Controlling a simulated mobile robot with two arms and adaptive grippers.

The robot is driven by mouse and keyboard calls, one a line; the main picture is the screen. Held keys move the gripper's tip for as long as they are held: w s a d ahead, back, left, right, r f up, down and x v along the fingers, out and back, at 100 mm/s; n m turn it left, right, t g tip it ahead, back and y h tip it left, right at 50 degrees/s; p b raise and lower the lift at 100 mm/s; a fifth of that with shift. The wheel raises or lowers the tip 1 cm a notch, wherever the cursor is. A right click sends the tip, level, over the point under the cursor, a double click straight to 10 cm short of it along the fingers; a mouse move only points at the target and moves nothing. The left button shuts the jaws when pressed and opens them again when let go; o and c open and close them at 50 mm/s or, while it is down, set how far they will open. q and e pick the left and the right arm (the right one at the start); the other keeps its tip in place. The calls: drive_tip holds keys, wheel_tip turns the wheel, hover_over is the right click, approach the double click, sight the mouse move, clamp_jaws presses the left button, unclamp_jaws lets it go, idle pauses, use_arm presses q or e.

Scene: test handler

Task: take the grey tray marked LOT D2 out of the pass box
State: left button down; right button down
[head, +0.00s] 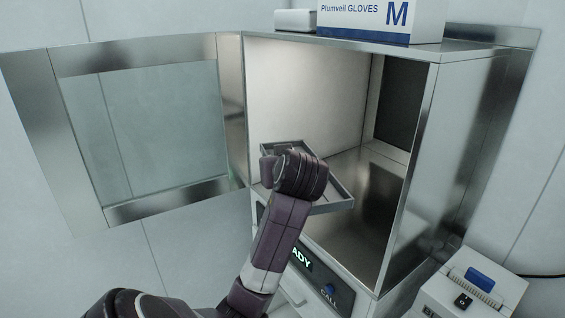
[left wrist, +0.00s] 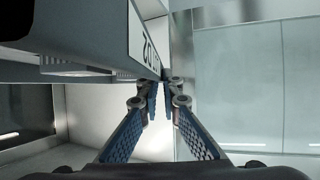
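The grey tray (head: 336,200) sits in the open mouth of the pass box (head: 420,170), at its left side, and appears raised off the steel floor. In the left wrist view the tray (left wrist: 85,35) fills the upper left, and its white label (left wrist: 143,45) shows part of the lettering, turned over. My left gripper (left wrist: 162,100) has its fingertips close together at the tray's wall, apparently pinching it. In the head view my wrist hides the fingers and part of the tray. My right gripper is not in view.
The glass-paned door (head: 160,130) stands swung open to the left. A glove box marked M (head: 365,20) and a white container (head: 295,21) stand on top. A small white device (head: 470,290) is at lower right. The box's floor right of the tray is clear.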

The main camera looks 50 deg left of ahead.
use_arm(q)
drive_tip(key=s+p, duration=1)
drive_tip(key=s, duration=0.1)
drive_tip(key=shift+s+a+p, duration=0.35)
drive_tip(key=shift+s+a, duration=0.05)
drive_tip(key=shift+a, duration=0.05)
idle(0.8)
drive_tip(key=shift+w, duration=0.1)
